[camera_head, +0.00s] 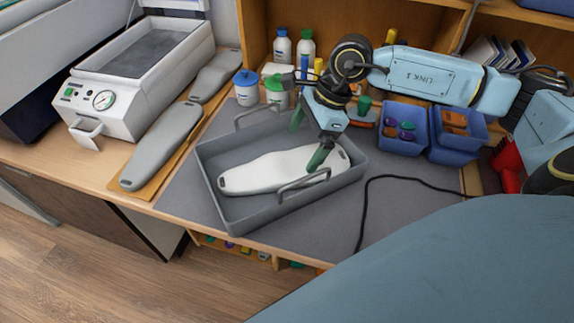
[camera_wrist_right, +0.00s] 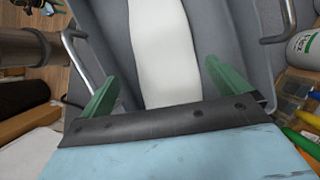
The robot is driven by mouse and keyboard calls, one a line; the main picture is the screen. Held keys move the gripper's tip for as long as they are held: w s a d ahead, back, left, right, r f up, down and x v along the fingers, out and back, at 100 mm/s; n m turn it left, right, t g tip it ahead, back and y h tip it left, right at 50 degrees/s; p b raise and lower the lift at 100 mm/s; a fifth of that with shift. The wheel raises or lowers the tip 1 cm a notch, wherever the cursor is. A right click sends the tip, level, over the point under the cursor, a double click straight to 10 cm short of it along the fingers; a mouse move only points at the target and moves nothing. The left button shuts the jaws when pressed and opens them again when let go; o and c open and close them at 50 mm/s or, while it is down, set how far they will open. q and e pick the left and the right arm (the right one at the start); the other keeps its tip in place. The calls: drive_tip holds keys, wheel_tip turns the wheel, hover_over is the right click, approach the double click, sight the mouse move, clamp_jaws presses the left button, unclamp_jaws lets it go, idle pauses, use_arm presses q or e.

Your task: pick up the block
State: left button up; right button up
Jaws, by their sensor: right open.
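A long white insole-shaped block (camera_head: 270,171) lies flat in a grey tray (camera_head: 232,222) on the bench. It also shows in the right wrist view (camera_wrist_right: 160,50), running between my fingers. My right gripper (camera_head: 308,140) is open over the right part of the tray, its green fingers spread to either side of the block. In the wrist view the open right gripper (camera_wrist_right: 160,84) has clear space on both sides of the block and holds nothing. One finger hides a bit of the block's right end in the head view. My left gripper is not in view.
The tray has raised walls and wire handles (camera_head: 303,180). A white press machine (camera_head: 140,75) and grey insole forms (camera_head: 160,145) stand at left. Blue bins (camera_head: 403,140) and bottles (camera_head: 282,47) are behind and right. A black cable (camera_head: 400,178) crosses the mat.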

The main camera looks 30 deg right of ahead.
sight(288, 166)
drive_tip(key=shift+w+a+f, duration=0.15)
drive_tip(key=shift+a+f, duration=0.1)
drive_tip(key=shift+f, duration=0.35)
drive_tip(key=shift+w+a+f, duration=0.1)
drive_tip(key=shift+a+f, duration=0.1)
drive_tip(key=shift+f, duration=0.3)
drive_tip(key=x, duration=0.4)
drive_tip(key=shift+w+a+f+p, duration=0.1)
drive_tip(key=shift+w+f+p, duration=0.15)
drive_tip(key=shift+f+p, duration=0.1)
drive_tip(key=shift+c, duration=0.6)
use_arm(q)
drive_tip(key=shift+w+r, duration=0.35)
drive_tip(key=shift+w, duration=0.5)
use_arm(e)
drive_tip(key=c, duration=0.9)
